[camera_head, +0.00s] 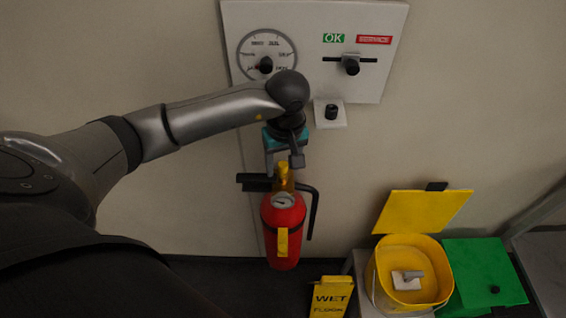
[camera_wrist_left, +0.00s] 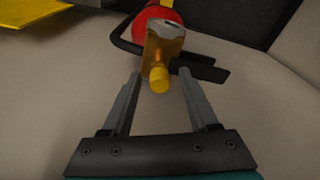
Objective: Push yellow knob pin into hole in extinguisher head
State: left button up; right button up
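The red fire extinguisher (camera_head: 283,228) hangs upright at the wall, with a yellow-orange head (camera_head: 284,178) and a round gauge on its front. In the left wrist view the head (camera_wrist_left: 163,45) carries a round yellow knob (camera_wrist_left: 159,80) that faces the camera. My left gripper (camera_wrist_left: 160,75) is open. Its two grey fingers stand either side of the knob, with a visible gap on each side. In the head view my left gripper (camera_head: 277,163) is just above the extinguisher head, and its fingertips are hard to make out. The hole and the pin's shaft are hidden. My right gripper is not in view.
A black bracket (camera_head: 254,182) and a black hose (camera_head: 315,205) flank the head. A wall panel (camera_head: 390,25) with a dial and slider is above. A yellow bucket (camera_head: 372,280), a green box (camera_head: 485,270) and a yellow wet-floor sign (camera_head: 330,297) stand at lower right.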

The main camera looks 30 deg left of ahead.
pick_arm(q)
notch_tip(320, 180, up, 15)
jog(key=s+d+p, duration=0.1)
jog(key=shift+d, duration=0.2)
dwell(0.4)
jog(key=shift+s, duration=0.2)
